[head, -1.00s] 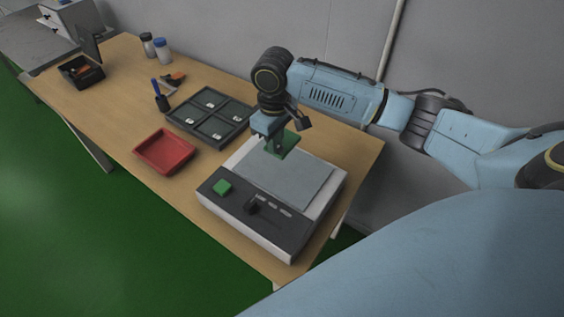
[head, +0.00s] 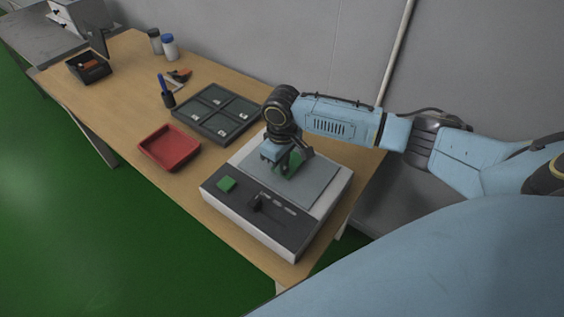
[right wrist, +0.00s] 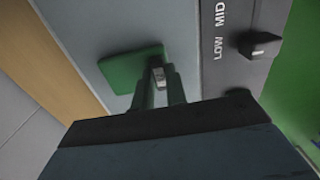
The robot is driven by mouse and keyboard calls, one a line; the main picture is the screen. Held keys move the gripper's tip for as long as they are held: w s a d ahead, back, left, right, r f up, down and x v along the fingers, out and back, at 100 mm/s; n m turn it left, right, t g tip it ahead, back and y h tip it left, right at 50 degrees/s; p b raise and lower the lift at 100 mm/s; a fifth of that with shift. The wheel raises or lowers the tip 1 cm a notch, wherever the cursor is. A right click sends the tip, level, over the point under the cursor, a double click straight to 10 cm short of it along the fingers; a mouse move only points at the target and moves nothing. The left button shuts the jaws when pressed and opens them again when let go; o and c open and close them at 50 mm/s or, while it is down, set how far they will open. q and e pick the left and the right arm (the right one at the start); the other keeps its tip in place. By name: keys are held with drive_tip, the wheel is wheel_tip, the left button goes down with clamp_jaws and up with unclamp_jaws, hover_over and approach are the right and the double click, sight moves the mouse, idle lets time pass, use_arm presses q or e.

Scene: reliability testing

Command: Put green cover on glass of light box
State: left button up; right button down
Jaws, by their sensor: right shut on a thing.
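The light box (head: 290,228) stands at the near right end of the table, with a grey glass plate (head: 318,184) on top and a dark control panel in front. My right gripper (head: 285,168) is over the glass and shut on the green cover (head: 291,160), partly hidden by the fingers. In the right wrist view the green cover (right wrist: 128,68) shows as a flat square over the glass (right wrist: 95,25), with the gripper fingers (right wrist: 160,76) at its edge. I cannot tell whether it touches the glass. My left gripper is not in view.
A green square (head: 226,184) and a black knob (head: 257,202) are on the panel. A red tray (head: 170,165) and a dark compartment tray (head: 234,137) lie left of the box.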

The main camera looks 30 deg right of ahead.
drive_tip(key=c, duration=1.4)
unclamp_jaws()
drive_tip(key=shift+f, duration=0.1)
drive_tip(key=shift+c, duration=0.2)
wheel_tip(320, 180, up, 12)
drive_tip(key=p, duration=0.1)
drive_tip(key=shift+r+p, duration=0.2)
drive_tip(key=shift+p, duration=0.15)
